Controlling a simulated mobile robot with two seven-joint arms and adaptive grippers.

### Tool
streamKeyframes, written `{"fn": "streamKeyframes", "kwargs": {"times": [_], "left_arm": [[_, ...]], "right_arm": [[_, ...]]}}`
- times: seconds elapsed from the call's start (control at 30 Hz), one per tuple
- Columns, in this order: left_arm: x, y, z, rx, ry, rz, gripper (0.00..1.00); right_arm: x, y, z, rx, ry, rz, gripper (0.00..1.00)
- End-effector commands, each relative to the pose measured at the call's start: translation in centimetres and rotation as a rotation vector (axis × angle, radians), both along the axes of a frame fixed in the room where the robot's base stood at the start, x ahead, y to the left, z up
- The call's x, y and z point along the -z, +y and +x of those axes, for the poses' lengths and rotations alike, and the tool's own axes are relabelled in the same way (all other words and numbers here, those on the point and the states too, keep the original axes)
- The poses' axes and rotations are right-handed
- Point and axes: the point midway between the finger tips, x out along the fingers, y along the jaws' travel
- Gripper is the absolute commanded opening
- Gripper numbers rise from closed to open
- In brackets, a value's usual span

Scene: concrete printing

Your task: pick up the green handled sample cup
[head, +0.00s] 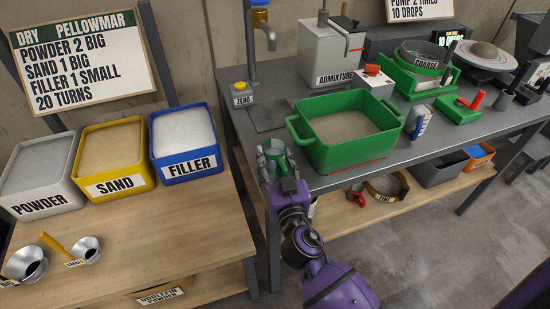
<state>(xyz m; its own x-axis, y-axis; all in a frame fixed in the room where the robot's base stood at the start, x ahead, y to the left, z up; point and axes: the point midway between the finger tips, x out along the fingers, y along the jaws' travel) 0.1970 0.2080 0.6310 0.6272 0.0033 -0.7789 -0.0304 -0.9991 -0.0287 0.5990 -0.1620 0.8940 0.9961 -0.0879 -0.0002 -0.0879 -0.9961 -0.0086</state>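My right gripper (273,152) is at the left front edge of the grey bench, just left of the green tub. A small green piece (279,160) shows between and beside its fingers. It may be part of the green handled sample cup, but the fingers hide most of it, and I cannot tell whether they are closed on it. My purple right arm reaches up to it from the bottom of the head view. I see no other clear sample cup. My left gripper is not in view.
The green tub (309,153) of grey material stands close to the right gripper. Powder (42,195), sand (118,187) and filler (190,166) bins stand on the left wooden table.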

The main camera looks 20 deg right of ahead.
Motion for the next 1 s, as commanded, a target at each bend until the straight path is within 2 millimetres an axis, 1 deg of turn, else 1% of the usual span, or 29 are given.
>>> {"fn": "streamKeyframes", "kwargs": {"times": [0.03, 0.2, 0.27, 0.43, 0.53, 0.67, 0.8, 0.9, 1.0], "left_arm": [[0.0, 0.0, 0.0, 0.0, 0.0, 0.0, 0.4], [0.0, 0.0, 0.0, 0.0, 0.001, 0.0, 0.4], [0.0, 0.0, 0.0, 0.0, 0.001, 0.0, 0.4], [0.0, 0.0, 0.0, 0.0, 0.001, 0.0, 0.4], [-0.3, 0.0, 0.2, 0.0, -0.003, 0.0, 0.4], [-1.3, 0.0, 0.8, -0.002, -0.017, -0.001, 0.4], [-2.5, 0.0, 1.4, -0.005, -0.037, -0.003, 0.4], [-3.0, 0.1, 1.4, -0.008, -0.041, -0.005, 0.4], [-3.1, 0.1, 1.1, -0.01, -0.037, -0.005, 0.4]], "right_arm": [[0.0, 0.0, 0.0, 0.0, 0.0, 0.0, 0.34], [0.0, 0.0, 0.0, 0.0, 0.0, 0.0, 0.12], [-0.1, 0.0, 0.0, 0.0, -0.001, 0.0, 0.05], [-0.1, 0.0, 0.0, 0.0, -0.001, 0.0, 0.05], [-0.6, 0.0, 0.0, 0.0, -0.003, 0.001, 0.05], [-2.9, 0.0, 0.1, -0.001, -0.009, 0.0, 0.05], [-6.0, 0.0, 0.1, -0.002, -0.011, 0.0, 0.05], [-7.8, 0.0, 0.1, -0.001, -0.01, 0.001, 0.05], [-9.2, 0.0, 0.1, 0.0, -0.008, -0.001, 0.05]]}}
